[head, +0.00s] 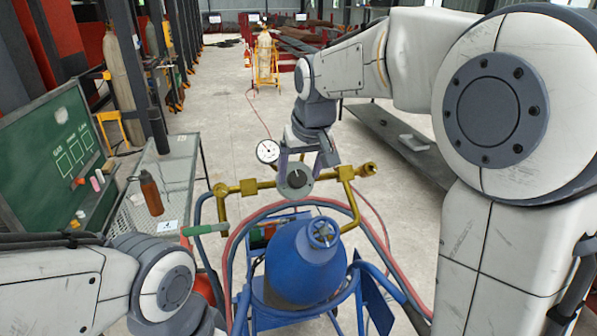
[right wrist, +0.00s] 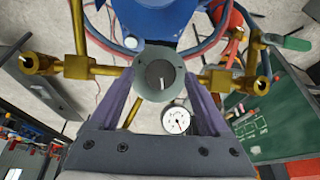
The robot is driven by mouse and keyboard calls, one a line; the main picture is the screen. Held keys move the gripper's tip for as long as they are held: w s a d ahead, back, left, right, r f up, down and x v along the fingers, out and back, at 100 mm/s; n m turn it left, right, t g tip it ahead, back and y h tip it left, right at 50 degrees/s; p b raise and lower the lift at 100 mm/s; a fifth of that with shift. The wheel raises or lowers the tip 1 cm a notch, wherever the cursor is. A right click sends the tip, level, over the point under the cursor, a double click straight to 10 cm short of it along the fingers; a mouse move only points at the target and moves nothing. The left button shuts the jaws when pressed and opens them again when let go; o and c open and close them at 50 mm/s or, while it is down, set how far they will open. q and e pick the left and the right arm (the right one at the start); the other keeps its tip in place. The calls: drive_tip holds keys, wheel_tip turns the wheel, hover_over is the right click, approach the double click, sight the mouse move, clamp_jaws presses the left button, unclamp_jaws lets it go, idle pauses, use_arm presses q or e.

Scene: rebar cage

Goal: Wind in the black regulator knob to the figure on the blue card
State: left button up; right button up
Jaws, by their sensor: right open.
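The black regulator knob (head: 296,179) is a dark disc with a pale mark, set in a round grey body on the brass pipework. It also shows in the right wrist view (right wrist: 160,75). My right gripper (head: 305,172) is open above the regulator. In the right wrist view its fingers (right wrist: 160,88) lie either side of the grey body; I cannot tell whether they touch it. A small pale card with some blue (head: 167,226) lies on the mesh table; its figure is too small to read. My left arm shows at lower left, its gripper out of view.
A white dial gauge (head: 267,151) stands beside the regulator. Brass pipes (head: 235,188) run either side. A blue cylinder (head: 305,265) with red and blue hoses stands in front. A brown bottle (head: 151,193) stands on the mesh table (head: 185,150). A green board (head: 60,145) stands at left.

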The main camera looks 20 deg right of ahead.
drive_tip(key=shift+w+f, duration=0.2)
drive_tip(key=shift+f, duration=0.3)
drive_tip(key=shift+c, duration=0.3)
clamp_jaws()
drive_tip(key=shift+m, duration=0.3)
drive_tip(key=shift+o, duration=0.3)
unclamp_jaws()
